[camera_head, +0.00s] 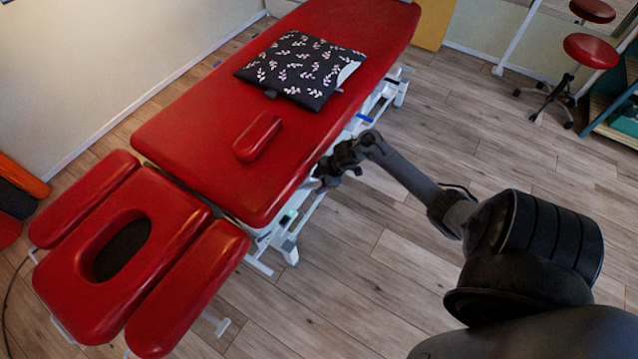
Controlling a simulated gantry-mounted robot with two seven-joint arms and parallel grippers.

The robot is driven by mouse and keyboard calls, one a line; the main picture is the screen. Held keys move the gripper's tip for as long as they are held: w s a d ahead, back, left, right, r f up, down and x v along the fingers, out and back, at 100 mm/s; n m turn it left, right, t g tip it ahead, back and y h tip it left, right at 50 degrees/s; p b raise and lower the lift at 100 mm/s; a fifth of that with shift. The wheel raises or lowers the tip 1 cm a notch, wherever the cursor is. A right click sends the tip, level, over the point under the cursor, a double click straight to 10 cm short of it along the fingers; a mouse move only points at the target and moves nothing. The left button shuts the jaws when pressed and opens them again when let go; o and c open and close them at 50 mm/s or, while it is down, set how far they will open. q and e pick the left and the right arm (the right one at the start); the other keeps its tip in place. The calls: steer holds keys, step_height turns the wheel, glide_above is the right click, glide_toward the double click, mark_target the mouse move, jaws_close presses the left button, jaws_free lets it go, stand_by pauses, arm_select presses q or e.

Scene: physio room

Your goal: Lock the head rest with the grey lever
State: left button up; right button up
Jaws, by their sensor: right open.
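The red head rest (88,270) with its oval face hole is at the lower left, at the near end of the red treatment table (210,130). Two red side pads flank it. I cannot pick out the grey lever for certain; a small pale grey T-shaped piece (217,322) sticks out below the near side pad. My right gripper (322,178) is open, by the right long side of the table, well away from the head rest. Its fingertips are dark and small, partly against the table's edge and frame. My left gripper is not in view.
A dark patterned pillow (300,68) and a small red pad (258,137) lie on the table. A blue-tipped handle (364,117) shows at its right side. The white frame (285,243) stands below. Wooden floor is clear at right; red stools (590,50) stand far right.

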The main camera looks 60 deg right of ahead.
jaws_close()
stand_by(0.4)
